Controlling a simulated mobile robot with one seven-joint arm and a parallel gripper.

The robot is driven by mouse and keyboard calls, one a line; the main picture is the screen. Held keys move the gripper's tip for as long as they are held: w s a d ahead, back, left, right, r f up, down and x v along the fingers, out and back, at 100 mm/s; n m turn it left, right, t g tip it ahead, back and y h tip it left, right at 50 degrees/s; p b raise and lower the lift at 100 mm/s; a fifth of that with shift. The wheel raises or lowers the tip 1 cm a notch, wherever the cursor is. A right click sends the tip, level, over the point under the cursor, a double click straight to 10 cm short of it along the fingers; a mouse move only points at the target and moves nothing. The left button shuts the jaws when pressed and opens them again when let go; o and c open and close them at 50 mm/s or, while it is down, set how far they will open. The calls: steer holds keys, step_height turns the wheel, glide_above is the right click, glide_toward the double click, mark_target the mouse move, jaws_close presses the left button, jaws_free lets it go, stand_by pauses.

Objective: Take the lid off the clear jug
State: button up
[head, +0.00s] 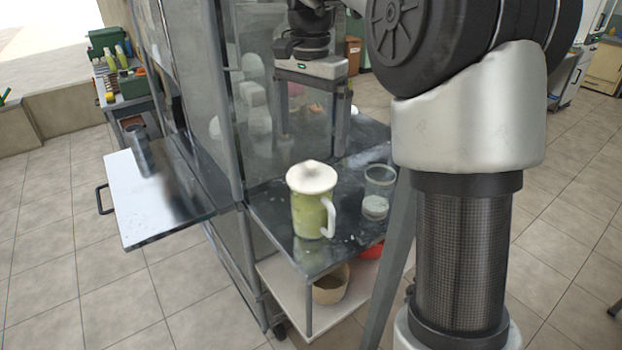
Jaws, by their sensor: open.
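The clear jug (309,217) stands upright on the dark metal shelf of the press. It has a white handle on its right side and greenish contents. Its white lid (311,177), with a small knob on top, sits on the jug. My gripper (311,112) is behind and above the jug, pointing down with its two fingers spread wide. It is open, and no object shows between the fingers. It appears apart from the lid.
A clear glass (377,192) stands right of the jug on the shelf (275,215). Glass panels and a metal post rise on the left. A lower shelf holds a tan bowl (331,285) and a red item (372,251). A metal tray (150,205) juts out left.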

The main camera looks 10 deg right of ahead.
mark_target(312, 163)
step_height(312, 163, down, 8)
steer(key=shift+d+f+b, duration=0.1)
steer(key=shift+f+b, duration=0.1)
steer(key=shift+b, duration=0.25)
steer(key=c, duration=0.9)
